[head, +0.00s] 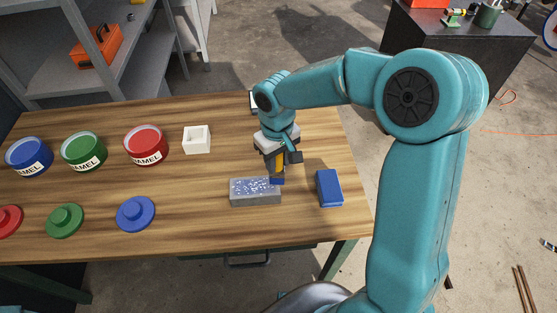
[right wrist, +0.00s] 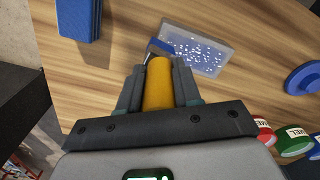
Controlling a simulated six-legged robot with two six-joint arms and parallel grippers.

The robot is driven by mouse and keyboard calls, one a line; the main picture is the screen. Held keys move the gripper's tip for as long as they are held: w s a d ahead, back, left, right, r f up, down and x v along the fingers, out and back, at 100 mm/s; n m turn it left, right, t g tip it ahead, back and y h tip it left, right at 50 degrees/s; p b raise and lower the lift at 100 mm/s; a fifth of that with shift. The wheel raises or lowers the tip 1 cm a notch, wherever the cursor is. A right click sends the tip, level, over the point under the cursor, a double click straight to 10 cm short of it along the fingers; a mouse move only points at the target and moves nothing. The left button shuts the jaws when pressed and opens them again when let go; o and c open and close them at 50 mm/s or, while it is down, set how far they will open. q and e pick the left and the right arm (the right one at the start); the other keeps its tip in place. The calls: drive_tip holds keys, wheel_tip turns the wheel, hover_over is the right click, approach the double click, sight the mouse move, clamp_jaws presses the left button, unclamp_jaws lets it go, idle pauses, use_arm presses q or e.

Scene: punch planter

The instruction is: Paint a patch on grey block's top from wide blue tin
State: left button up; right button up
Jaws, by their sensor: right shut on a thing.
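The grey block (head: 255,197) lies near the front of the wooden table; its top carries scattered blue and whitish specks. It also shows in the right wrist view (right wrist: 215,66). My right gripper (head: 272,160) is shut on the orange handle (right wrist: 158,84) of a brush with a blue head (head: 277,181). The brush points down at the right end of the block; I cannot tell whether it touches the top. The wide blue tin (head: 27,158) stands open at the far left, its contents hard to make out. My left gripper is not in view.
A green tin (head: 84,152) and a red tin (head: 146,147) stand beside the blue one. A white square holder (head: 197,139) is right of them. Red (head: 8,220), green (head: 64,221) and blue (head: 135,214) lids lie in front. A blue block (head: 329,188) stands right of the grey block.

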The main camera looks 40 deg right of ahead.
drive_tip(key=shift+w+a+r, duration=0.15)
drive_tip(key=shift+a+r, duration=0.05)
drive_tip(key=shift+r, duration=0.3)
drive_tip(key=shift+a+r+p, duration=0.1)
drive_tip(key=shift+r+p, duration=0.2)
drive_tip(key=shift+p, duration=0.05)
drive_tip(key=shift+d+r+p, duration=0.2)
drive_tip(key=shift+r+p, duration=0.35)
drive_tip(key=shift+r, duration=0.15)
drive_tip(key=shift+a+r+p, duration=0.2)
drive_tip(key=shift+r+p, duration=0.7)
drive_tip(key=shift+r, duration=0.25)
drive_tip(key=shift+d+r+p, duration=0.2)
drive_tip(key=shift+r+p, duration=0.35)
drive_tip(key=shift+r, duration=0.2)
drive_tip(key=shift+a, duration=0.15)
